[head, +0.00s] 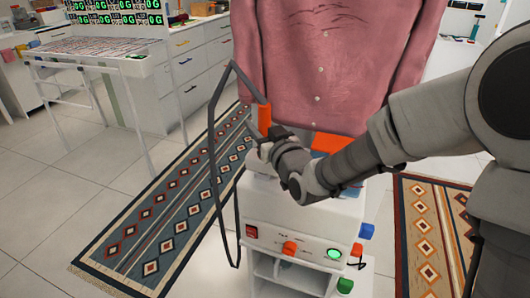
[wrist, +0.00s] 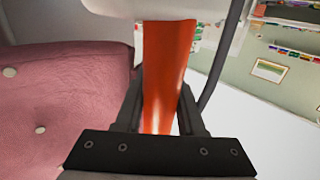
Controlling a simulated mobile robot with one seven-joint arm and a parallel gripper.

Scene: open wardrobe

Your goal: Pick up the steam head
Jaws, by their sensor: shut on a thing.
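The steam head has an orange handle (head: 264,118) and a dark hose that loops down on the left in the head view. In the wrist view its orange handle (wrist: 166,70) stands between my two dark fingers, with a pale part (wrist: 155,8) at the top edge. My gripper (wrist: 160,115) is shut on the orange handle. In the head view my gripper (head: 262,135) is partly hidden by my own wrist. The steam head is held upright above the white steamer base (head: 300,225), beside the pink shirt.
The pink shirt (head: 325,60) hangs just behind and right of the steam head. The hose (head: 213,160) hangs in a loop to the left. Patterned rugs (head: 165,220) lie on the tiled floor. White drawers (head: 195,65) and a table stand at the back left.

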